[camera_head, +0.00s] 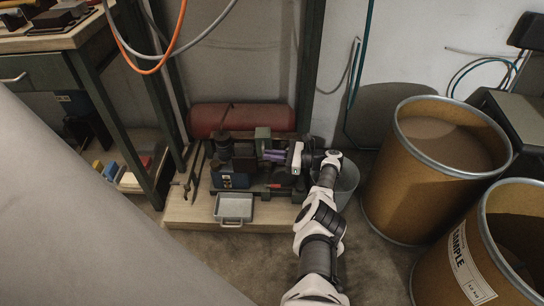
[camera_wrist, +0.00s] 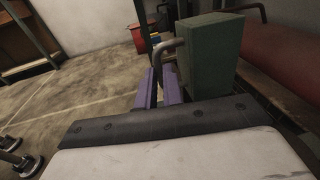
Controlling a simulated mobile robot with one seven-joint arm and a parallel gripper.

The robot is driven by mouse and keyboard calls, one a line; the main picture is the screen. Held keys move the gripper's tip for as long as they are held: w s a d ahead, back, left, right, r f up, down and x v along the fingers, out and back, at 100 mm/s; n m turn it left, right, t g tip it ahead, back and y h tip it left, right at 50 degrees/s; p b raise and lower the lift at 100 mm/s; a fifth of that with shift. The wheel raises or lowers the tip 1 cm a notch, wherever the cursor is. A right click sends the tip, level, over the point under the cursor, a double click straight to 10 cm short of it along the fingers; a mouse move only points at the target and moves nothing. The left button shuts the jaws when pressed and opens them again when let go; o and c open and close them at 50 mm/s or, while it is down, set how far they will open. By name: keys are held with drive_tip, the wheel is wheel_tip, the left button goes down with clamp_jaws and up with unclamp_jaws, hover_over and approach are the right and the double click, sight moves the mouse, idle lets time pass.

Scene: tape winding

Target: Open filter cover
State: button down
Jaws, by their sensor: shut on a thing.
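A green box-shaped part (camera_head: 262,134) stands on the machine on the low wooden platform; it also shows close up in the wrist view (camera_wrist: 212,58). A bent grey handle (camera_wrist: 168,44) stands in front of it, its lower end between my purple fingers. I cannot tell for certain which part is the filter cover. My gripper (camera_head: 270,155) reaches in from the right, just below the green part; its fingers also show in the wrist view (camera_wrist: 159,78). They are shut on the handle. The exact contact is hard to see.
A blue box (camera_head: 234,181) and a grey tray (camera_head: 233,208) are left of my gripper. A red cylinder (camera_head: 238,119) lies behind the machine. A grey bucket (camera_head: 348,180) stands close to my wrist. Large brown drums (camera_head: 396,192) stand at the right. Open floor lies in front.

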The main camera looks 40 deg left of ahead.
drive_tip(key=c, duration=1.5)
unclamp_jaws()
drive_tip(key=b+v, duration=0.3)
drive_tip(key=v, duration=1)
drive_tip(key=shift+w+d, duration=0.15)
drive_tip(key=shift+d, duration=0.15)
